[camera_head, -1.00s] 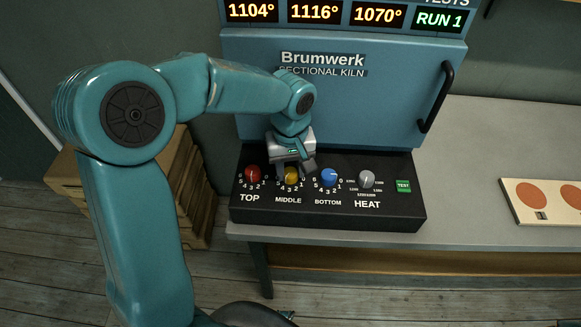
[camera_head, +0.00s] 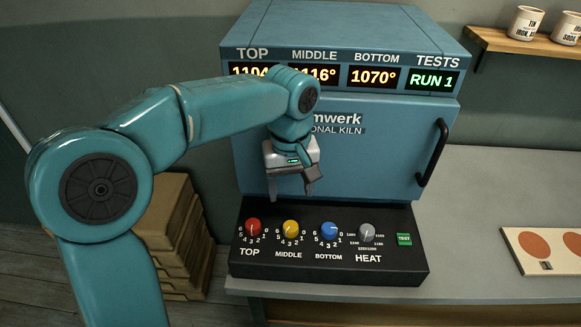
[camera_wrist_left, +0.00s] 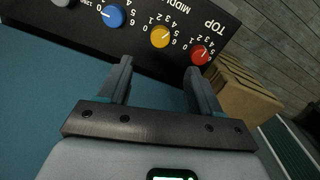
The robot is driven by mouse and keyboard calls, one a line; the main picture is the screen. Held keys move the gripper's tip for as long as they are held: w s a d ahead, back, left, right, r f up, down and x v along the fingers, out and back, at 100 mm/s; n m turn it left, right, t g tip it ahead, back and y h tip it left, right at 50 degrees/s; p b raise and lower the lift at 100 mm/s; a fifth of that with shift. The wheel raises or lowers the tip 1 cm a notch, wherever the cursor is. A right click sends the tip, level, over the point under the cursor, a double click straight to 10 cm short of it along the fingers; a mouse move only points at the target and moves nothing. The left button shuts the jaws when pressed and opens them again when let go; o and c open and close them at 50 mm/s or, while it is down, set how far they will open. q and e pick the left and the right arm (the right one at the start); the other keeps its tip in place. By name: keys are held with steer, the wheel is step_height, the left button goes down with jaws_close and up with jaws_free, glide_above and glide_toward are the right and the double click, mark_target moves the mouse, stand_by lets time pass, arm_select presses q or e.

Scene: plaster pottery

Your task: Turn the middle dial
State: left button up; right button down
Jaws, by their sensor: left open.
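The yellow middle dial (camera_head: 290,229) sits on the black control panel (camera_head: 330,268) between the red top dial (camera_head: 253,227) and the blue bottom dial (camera_head: 329,230). It also shows in the left wrist view (camera_wrist_left: 160,37), beyond the fingertips. My left gripper (camera_head: 292,196) hangs in front of the kiln door, above the panel and the yellow dial, apart from it. Its two fingers are spread and empty, as the left wrist view (camera_wrist_left: 157,72) also shows. My right gripper is in neither view.
A grey heat dial (camera_head: 367,232) and a green test button (camera_head: 404,239) are further right on the panel. The blue kiln (camera_head: 390,150) stands behind. Its display reads 1116° for middle and RUN 1. A board with orange discs (camera_head: 545,250) lies at right.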

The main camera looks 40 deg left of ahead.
arm_select(q)
step_height(320, 180, up, 5)
steer(key=shift+f, duration=0.2)
stand_by(0.6)
